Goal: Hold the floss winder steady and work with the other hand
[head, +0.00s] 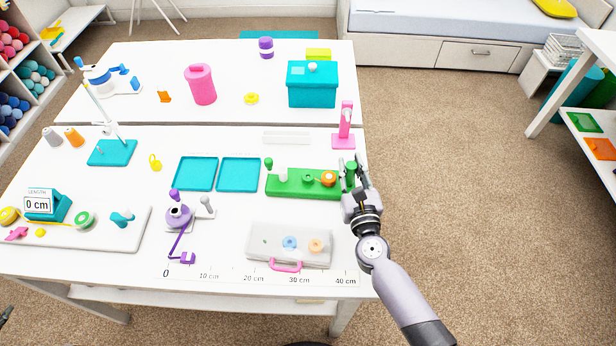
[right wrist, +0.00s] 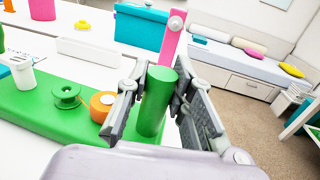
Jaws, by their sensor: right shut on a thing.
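A green base (head: 300,193), which looks like the floss winder, lies on the near table at right of centre. It carries a green knob (head: 268,163) at its left end, a white post (head: 283,175), a green bobbin (right wrist: 66,96) and an orange spool (head: 328,178). A thick green upright post (right wrist: 154,105) stands at its right end. My right gripper (head: 353,163) is shut on this post, with one finger on each side. The fingers hide part of the post.
A pink stand (head: 344,139) is close behind my right gripper. Two teal trays (head: 239,174) lie left of the green base. A pale case (head: 262,244) with a pink handle lies in front. A purple device (head: 179,215) stands further left.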

